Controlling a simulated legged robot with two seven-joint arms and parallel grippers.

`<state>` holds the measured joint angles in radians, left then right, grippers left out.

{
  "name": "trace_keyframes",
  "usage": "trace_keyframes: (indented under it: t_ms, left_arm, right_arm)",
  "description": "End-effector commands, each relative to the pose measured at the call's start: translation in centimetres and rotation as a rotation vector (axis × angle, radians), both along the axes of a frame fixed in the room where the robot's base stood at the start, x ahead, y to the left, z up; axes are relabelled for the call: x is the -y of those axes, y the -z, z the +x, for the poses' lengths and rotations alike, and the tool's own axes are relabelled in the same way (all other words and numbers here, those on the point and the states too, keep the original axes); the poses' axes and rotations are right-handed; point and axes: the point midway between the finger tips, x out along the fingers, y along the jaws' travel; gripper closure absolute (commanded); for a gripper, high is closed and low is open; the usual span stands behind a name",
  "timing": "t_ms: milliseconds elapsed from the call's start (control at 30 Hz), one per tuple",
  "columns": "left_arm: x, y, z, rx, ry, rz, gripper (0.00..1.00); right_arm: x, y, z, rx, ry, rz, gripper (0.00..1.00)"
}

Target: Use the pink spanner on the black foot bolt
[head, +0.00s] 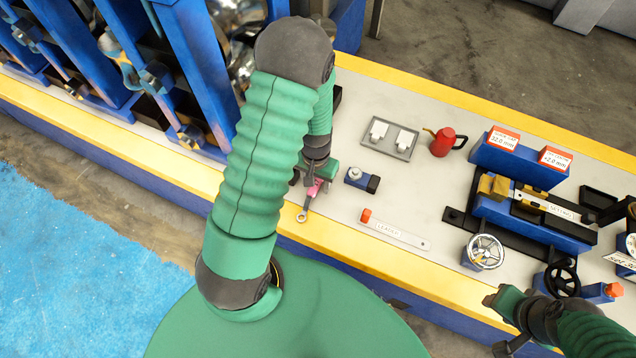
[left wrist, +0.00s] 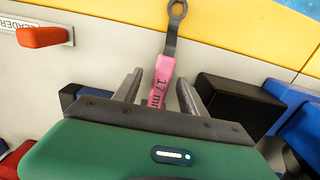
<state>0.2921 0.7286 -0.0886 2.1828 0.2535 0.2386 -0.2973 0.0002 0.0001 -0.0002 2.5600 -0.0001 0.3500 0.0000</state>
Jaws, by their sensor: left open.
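The pink spanner (left wrist: 164,76) lies on the pale bench top, its grey ring end over the yellow edge strip. Its pink handle, marked 17 mm, runs between the two fingers of my left gripper (left wrist: 160,90), which are open and apart on either side of it. In the head view the pink spanner (head: 302,215) shows below my left gripper (head: 313,182), partly hidden by it. I cannot tell which fixing is the black foot bolt; several dark bolted feet (head: 190,137) stand along the blue frames. My right gripper (head: 510,322) is at the lower right, its jaws unclear.
A small blue and black block (head: 368,182) with a bolt head stands right of my left gripper. A leader strip (head: 398,235) with an orange end, a grey tray (head: 390,138), a red oil can (head: 443,142) and a handwheel fixture (head: 485,252) are further right.

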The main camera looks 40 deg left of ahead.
Motion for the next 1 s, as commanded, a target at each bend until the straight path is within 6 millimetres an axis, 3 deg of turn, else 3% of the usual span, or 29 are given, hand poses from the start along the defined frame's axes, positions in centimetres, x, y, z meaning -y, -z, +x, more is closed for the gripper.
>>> trace_keyframes:
  t_ms: [67,400,833,1000]
  left_arm:
    - [0.0,0.0,0.0,0.000,0.000,0.000,0.55]
    - [0.1,-0.1,0.0,0.000,0.001,0.001,0.99]
    - [0.0,-0.2,0.0,0.001,0.000,0.000,1.00]
    - [0.1,-1.3,0.1,0.002,0.001,0.001,1.00]
  right_arm:
    - [0.0,0.0,0.0,0.000,0.000,0.000,0.64]
    - [0.0,0.0,0.0,0.000,0.000,0.000,0.64]
    - [0.0,0.0,0.0,0.000,0.000,0.000,0.64]
    - [0.0,-0.2,0.0,0.000,0.000,0.000,0.64]
